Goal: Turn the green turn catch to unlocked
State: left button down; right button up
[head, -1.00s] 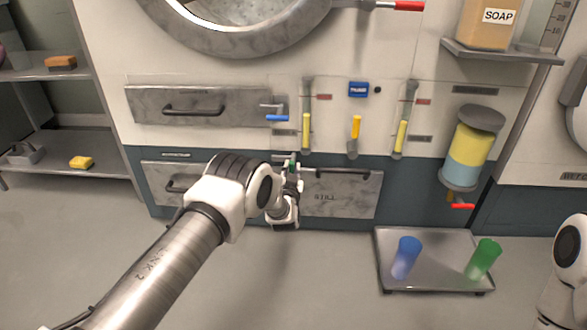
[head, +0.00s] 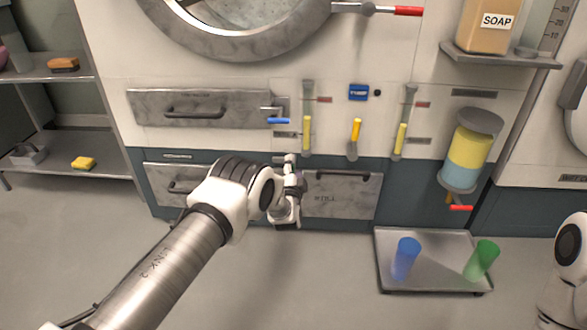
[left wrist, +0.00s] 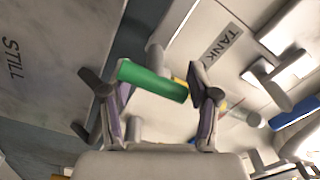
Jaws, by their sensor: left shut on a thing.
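The green turn catch (left wrist: 152,81) shows in the left wrist view as a green bar on a pale mount, between the fingertips of my left gripper (left wrist: 151,86). The gripper is shut on this bar. In the head view my left gripper (head: 290,168) is at the panel, just above the gap between the two lower drawers, and it hides the catch there. The catch's markings are hidden, so I cannot tell which setting it points to. My right gripper is out of view.
A blue-handled lever (head: 278,121) sits just above my left gripper. The STILL drawer (head: 340,195) is close on its right. Yellow-handled levers (head: 307,132) hang on the panel. A tray (head: 434,288) with blue and green cups stands lower right.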

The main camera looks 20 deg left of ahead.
pick_arm(q)
jog(key=shift+s+a+f+m, duration=0.25)
jog(key=shift+s+f+m, duration=0.15)
jog(key=shift+f, duration=0.3)
jog(key=shift+c, duration=0.4)
grip_release()
jog(key=shift+a, duration=0.1)
jog(key=shift+o, duration=0.3)
jog(key=shift+a+f, duration=0.2)
jog(key=shift+a, duration=0.15)
jog(key=shift+d+r, duration=0.15)
jog(key=shift+r, duration=0.15)
jog(key=shift+s+d, duration=0.25)
jog(key=shift+s, duration=0.05)
jog(key=v, duration=1.1)
jog(key=shift+s, duration=0.15)
